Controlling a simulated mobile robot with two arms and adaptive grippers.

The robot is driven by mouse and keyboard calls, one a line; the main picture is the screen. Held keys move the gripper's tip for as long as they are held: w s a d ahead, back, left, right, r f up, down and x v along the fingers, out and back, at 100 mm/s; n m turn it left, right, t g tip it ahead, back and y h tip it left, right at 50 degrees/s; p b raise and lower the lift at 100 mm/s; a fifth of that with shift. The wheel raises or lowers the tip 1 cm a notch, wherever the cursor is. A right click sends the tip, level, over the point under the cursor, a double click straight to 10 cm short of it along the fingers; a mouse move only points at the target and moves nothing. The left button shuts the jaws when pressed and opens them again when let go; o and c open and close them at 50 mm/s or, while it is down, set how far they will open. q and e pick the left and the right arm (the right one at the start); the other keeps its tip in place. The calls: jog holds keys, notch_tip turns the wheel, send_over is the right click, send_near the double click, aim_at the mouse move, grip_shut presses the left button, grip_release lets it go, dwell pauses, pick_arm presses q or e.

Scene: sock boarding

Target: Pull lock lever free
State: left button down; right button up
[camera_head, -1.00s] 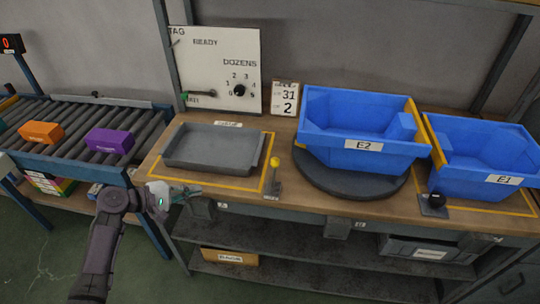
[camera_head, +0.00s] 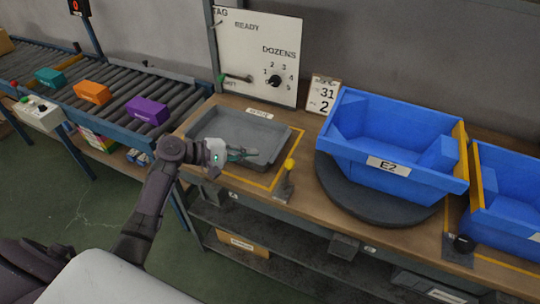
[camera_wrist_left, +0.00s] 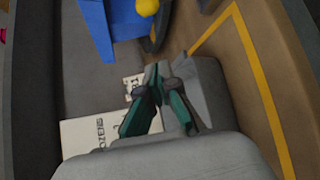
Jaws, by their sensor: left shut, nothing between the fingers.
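A lever with a yellow knob (camera_head: 289,166) stands upright at the table's front edge, between the grey tray (camera_head: 213,122) and the round dark turntable (camera_head: 380,203). The knob also shows at the top of the left wrist view (camera_wrist_left: 148,6). My left gripper (camera_head: 256,153) is over the front right part of the tray, left of the lever and apart from it. Its green fingers (camera_wrist_left: 158,76) are closed together with nothing between them. My right gripper is not in view.
The blue bin E2 (camera_head: 388,166) sits on the turntable. Another blue bin (camera_head: 510,215) stands at the right. A white board (camera_head: 262,50) with a dial and a green-ended handle stands behind the tray. The roller conveyor (camera_head: 110,90) at left carries several coloured boxes.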

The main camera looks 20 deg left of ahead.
aim_at(287, 175)
pick_arm(q)
jog(key=p+x, duration=0.1)
jog(key=x, duration=0.9)
jog(key=shift+r+p, duration=0.2)
jog(key=shift+p, duration=0.1)
jog(key=s+p, duration=0.1)
jog(key=s+d+r+p, duration=0.1)
jog(key=s, duration=0.1)
jog(key=shift+d+r, duration=0.1)
jog(key=shift+r, duration=0.1)
jog(key=shift+s+d, duration=0.1)
jog(key=shift+s, duration=0.2)
jog(key=shift+w, duration=0.1)
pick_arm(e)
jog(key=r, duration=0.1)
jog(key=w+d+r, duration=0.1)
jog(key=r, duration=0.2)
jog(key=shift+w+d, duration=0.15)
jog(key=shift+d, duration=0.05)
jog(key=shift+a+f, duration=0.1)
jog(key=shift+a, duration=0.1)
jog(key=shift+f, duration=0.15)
